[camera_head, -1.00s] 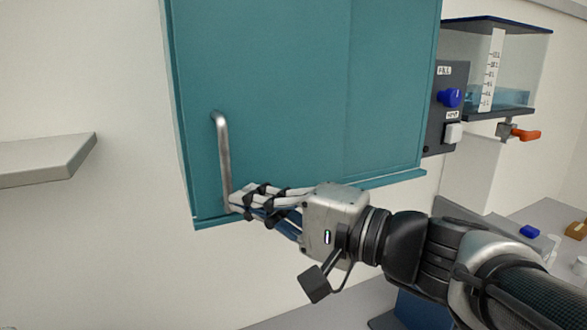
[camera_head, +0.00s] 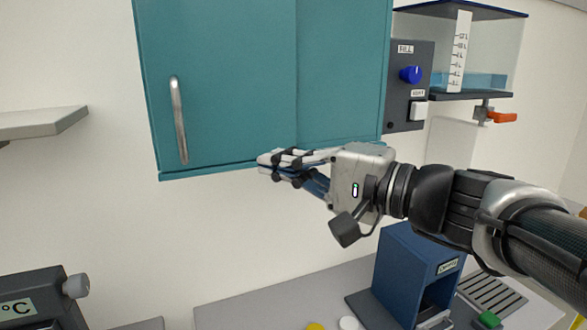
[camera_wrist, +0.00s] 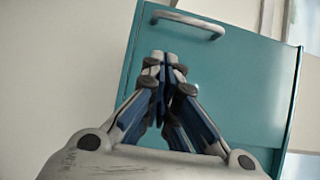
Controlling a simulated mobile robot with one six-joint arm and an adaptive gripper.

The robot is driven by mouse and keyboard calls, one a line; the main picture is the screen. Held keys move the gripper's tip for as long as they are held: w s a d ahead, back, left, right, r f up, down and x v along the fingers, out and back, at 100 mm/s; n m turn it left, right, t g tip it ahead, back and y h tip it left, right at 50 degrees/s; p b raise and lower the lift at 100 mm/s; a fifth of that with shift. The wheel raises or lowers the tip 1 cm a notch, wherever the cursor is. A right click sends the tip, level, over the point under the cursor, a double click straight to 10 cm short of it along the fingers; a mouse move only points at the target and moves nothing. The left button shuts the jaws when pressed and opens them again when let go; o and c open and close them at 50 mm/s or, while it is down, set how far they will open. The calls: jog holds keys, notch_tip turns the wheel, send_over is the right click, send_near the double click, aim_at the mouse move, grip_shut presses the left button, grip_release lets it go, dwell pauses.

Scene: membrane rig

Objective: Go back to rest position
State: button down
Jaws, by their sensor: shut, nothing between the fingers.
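My gripper (camera_head: 264,160) is shut and empty. In the head view its fingertips are near the lower edge of the teal wall cabinet (camera_head: 235,70), to the right of the metal handle (camera_head: 178,120) and apart from it. The cabinet doors look shut. In the wrist view my gripper (camera_wrist: 163,58) has its fingers together in front of the teal cabinet door (camera_wrist: 225,85), with the handle (camera_wrist: 188,24) beyond the fingertips.
A tank (camera_head: 490,55) with water and a panel with a blue knob (camera_head: 411,74) hang right of the cabinet. An orange valve lever (camera_head: 502,117) sits below. A blue box (camera_head: 405,262) stands on the counter under my arm. A grey shelf (camera_head: 40,123) is at left.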

jog(key=s+f+n+g+h+b, duration=0.25)
jog(key=s+f, duration=0.35)
jog(key=f, duration=0.4)
jog(key=s+f+n+g+h+b, duration=0.15)
jog(key=s+f+h, duration=0.35)
jog(key=f, duration=0.5)
jog(key=s+d+f+n+h+b, duration=0.1)
jog(key=s+d+f+h, duration=0.2)
jog(key=d+f, duration=0.4)
jog(key=s+d+f+n+g+h+b, duration=0.1)
jog(key=s+d+f+h, duration=0.3)
jog(key=s+d+f, duration=0.2)
jog(key=shift+s+d+f+n, duration=0.15)
jog(key=shift+d+f+n, duration=0.15)
jog(key=shift+d+f, duration=0.7)
jog(key=shift+d+r+h, duration=0.25)
